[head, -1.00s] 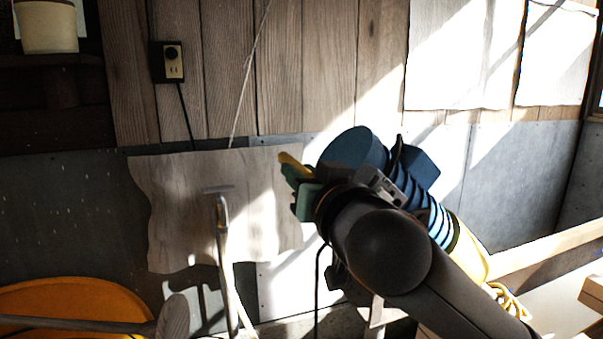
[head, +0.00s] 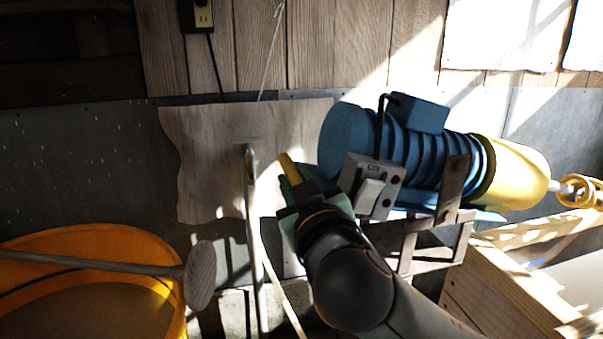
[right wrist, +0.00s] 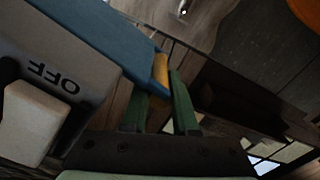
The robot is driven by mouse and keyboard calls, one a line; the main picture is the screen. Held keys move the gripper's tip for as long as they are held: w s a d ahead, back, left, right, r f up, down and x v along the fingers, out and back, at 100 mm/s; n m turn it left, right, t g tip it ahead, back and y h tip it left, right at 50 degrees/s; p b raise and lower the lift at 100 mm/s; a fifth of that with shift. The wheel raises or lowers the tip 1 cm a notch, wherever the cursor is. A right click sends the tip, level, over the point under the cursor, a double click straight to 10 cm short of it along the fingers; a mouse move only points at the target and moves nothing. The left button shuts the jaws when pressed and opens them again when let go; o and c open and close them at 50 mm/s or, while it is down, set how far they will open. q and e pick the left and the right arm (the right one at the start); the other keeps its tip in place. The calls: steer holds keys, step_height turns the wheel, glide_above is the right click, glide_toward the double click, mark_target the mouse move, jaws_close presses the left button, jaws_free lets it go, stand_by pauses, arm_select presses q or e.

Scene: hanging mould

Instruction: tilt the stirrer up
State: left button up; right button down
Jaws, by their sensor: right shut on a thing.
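The stirrer is a blue ribbed motor (head: 400,145) with a yellow nose (head: 518,175), a shaft and a yellow ring-shaped head (head: 582,191) at the right edge. It lies nearly level, sloping slightly down to the right, on a brown metal bracket (head: 452,195). My right gripper (head: 292,180) has green fingers and is shut on a yellow handle (head: 287,163) at the motor's left end. The handle shows between the fingers in the right wrist view (right wrist: 161,72). A grey switch box (head: 372,186) with a white rocker is beside the gripper. My left gripper is out of view.
An orange tub (head: 90,240) stands at lower left, with a wooden-handled tool (head: 95,264) across it. A hooked metal rod (head: 252,220) stands just left of my right gripper. A wooden frame (head: 510,290) stands below the stirrer at right.

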steer(key=shift+a+f, duration=0.1)
steer(key=shift+f, duration=0.4)
steer(key=c, duration=1.1)
jaws_free()
steer(key=o, duration=0.3)
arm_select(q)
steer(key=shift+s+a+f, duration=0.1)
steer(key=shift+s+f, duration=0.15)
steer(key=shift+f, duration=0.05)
arm_select(e)
steer(key=shift+o, duration=0.6)
steer(key=shift+r, duration=0.2)
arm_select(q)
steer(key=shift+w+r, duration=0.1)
arm_select(e)
steer(key=v, duration=1.2)
steer(key=shift+s, duration=0.3)
steer(key=shift+r, duration=0.15)
